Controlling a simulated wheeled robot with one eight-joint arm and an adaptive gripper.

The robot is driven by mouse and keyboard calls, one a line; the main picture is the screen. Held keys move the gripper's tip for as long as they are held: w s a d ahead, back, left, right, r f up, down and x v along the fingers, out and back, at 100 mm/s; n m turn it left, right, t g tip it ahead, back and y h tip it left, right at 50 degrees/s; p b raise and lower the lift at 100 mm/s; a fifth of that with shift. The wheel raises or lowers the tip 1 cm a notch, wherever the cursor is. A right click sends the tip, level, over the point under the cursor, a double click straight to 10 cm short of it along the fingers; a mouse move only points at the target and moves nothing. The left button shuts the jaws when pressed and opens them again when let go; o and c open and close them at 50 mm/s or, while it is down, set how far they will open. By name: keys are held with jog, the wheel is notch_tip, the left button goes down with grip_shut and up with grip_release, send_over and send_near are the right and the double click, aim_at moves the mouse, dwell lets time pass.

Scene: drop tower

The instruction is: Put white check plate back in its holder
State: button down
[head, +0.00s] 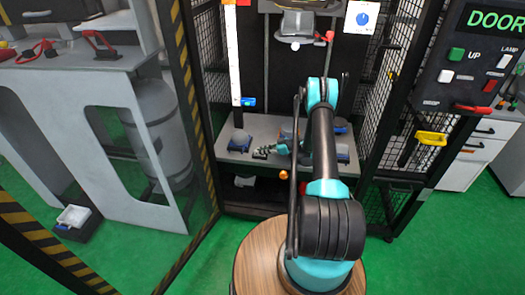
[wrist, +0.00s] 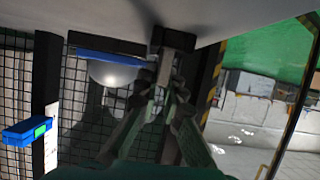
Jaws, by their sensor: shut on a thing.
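My gripper (head: 266,151) is low over the grey shelf of the drop tower, at the left of the arm. In the wrist view its fingers (wrist: 163,85) close on a small dark block-like thing (wrist: 174,42) at the shelf surface. In the head view this thing (head: 260,154) is small and dark with a pale patch. I cannot tell whether it is the white check plate, or whether it touches the shelf. I cannot make out the plate's holder; my arm hides part of the shelf.
A white scale post (head: 233,55) with a blue slider (head: 248,102) rises behind. Mesh walls and a striped post (head: 184,75) flank the opening.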

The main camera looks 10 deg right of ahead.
jog(key=shift+f, duration=0.35)
dwell(0.5)
jog(key=c, duration=1.6)
grip_release()
jog(key=shift+v, duration=3.75)
